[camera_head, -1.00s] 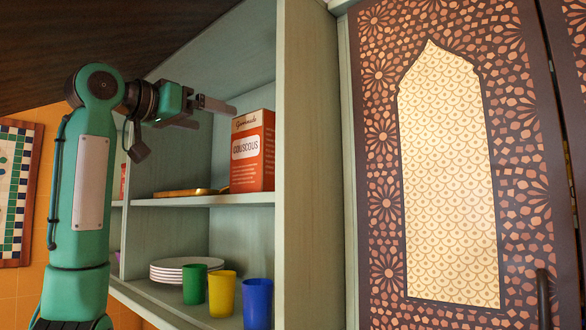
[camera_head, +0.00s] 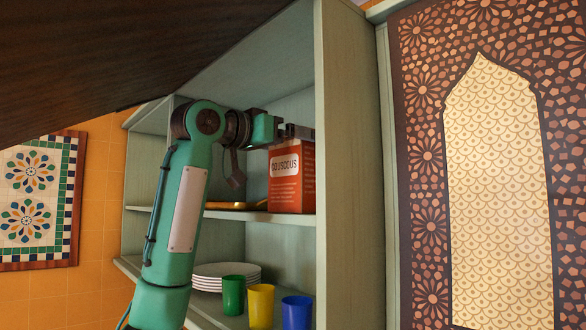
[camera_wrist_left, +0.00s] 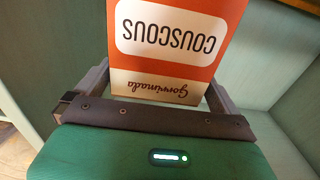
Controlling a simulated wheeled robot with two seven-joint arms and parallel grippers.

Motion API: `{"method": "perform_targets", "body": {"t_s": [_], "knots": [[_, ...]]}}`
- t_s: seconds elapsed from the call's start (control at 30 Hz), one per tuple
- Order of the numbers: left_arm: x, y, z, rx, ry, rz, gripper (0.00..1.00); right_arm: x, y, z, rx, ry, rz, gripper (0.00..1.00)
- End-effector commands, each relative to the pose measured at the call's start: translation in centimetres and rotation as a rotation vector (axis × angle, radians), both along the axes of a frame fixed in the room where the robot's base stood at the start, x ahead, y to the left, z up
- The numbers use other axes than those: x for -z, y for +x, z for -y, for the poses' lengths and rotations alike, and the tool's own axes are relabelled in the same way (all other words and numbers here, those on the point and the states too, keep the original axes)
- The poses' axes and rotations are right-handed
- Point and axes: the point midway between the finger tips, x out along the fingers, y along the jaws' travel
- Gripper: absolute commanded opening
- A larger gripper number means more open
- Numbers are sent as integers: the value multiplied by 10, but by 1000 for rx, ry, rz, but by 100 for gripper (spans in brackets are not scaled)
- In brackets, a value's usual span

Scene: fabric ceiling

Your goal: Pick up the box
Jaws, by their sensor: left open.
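The orange couscous box (camera_head: 291,180) stands upright on the upper shelf (camera_head: 262,217) of the cabinet, near its right side wall. My left gripper (camera_head: 297,133) is open at the top of the box, in front of its upper part. In the left wrist view the box (camera_wrist_left: 172,40) appears upside down between the two spread fingers of the left gripper (camera_wrist_left: 160,92), with a finger on each side. I cannot tell whether either finger touches it. My right gripper is not in view.
A wooden board or tray (camera_head: 225,205) lies on the shelf left of the box. Below stand white plates (camera_head: 226,276), a green cup (camera_head: 233,294), a yellow cup (camera_head: 260,305) and a blue cup (camera_head: 296,313). The cabinet's side wall (camera_head: 345,170) is close right of the box.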

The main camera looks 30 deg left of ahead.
Motion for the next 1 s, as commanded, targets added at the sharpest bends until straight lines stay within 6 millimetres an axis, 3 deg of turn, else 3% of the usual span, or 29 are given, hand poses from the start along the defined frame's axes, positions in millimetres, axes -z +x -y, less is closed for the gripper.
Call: {"method": "perform_targets", "body": {"t_s": [0.03, 0.2, 0.6, 0.9, 1.0], "knots": [[-5, 6, 3, 1, 1, -2, 100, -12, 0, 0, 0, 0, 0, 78], [-3, 24, 9, 0, -1, -3, 100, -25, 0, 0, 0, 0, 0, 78], [1, 33, 12, 0, -1, 0, 100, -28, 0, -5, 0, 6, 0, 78], [1, 33, 12, 0, -1, 0, 44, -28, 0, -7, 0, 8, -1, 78], [0, 32, 12, 0, -1, 1, 44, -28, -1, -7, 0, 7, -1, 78]]}}
